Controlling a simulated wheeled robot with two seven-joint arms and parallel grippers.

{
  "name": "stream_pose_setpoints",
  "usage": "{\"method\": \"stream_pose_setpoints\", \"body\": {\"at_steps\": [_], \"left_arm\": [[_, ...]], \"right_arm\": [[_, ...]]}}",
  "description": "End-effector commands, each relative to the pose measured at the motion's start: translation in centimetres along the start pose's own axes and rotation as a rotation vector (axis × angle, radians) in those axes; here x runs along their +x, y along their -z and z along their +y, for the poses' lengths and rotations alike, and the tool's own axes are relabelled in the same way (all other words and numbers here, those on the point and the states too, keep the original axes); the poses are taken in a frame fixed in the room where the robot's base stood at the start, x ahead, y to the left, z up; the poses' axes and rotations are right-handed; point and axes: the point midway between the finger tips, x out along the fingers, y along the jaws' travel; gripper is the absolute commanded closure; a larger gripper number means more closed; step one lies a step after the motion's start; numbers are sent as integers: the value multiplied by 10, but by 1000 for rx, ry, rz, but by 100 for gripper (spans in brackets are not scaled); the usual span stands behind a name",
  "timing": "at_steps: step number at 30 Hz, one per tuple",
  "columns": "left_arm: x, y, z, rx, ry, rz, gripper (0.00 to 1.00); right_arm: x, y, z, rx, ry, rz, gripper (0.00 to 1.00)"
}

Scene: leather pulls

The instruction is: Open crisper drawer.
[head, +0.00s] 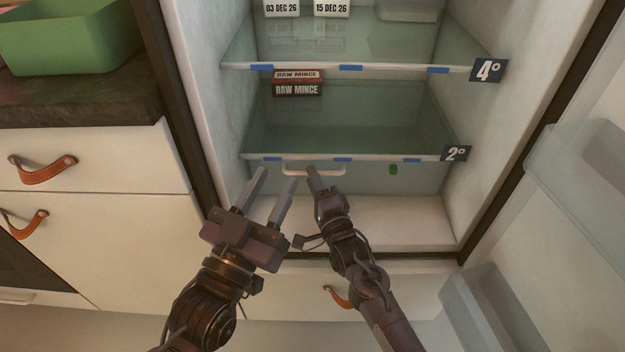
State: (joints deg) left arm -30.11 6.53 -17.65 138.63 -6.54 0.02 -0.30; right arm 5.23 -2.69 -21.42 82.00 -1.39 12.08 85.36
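The drawer looks closed. My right gripper (312,172) has its tip at the middle of the handle, overlapping it in view. It is seen edge-on, so I cannot tell its opening or whether it touches. My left gripper (277,176) is open and empty, its fingers apart, just left of the handle.
Above, a glass shelf tagged 2° (455,153) holds a raw mince pack (297,88). The open fridge door with clear bins (570,180) stands at right. Cabinet drawers with leather pulls (42,170) and a counter with a green tub (70,45) are at left.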

Motion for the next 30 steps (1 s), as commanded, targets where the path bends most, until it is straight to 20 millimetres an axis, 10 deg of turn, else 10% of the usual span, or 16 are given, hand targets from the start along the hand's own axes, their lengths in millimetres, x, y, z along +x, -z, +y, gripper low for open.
{"method": "stream_pose_setpoints", "body": {"at_steps": [16, 24, 30], "left_arm": [[2, 24, -1, 5, 0, 112, 64], [2, 23, -1, 5, 0, 110, 64], [2, 23, -1, 5, 0, 110, 64]], "right_arm": [[12, 0, 0, -1, 0, 0, 67], [12, 0, 0, -1, 0, 0, 100], [11, 0, 0, -1, 0, 0, 100]]}}
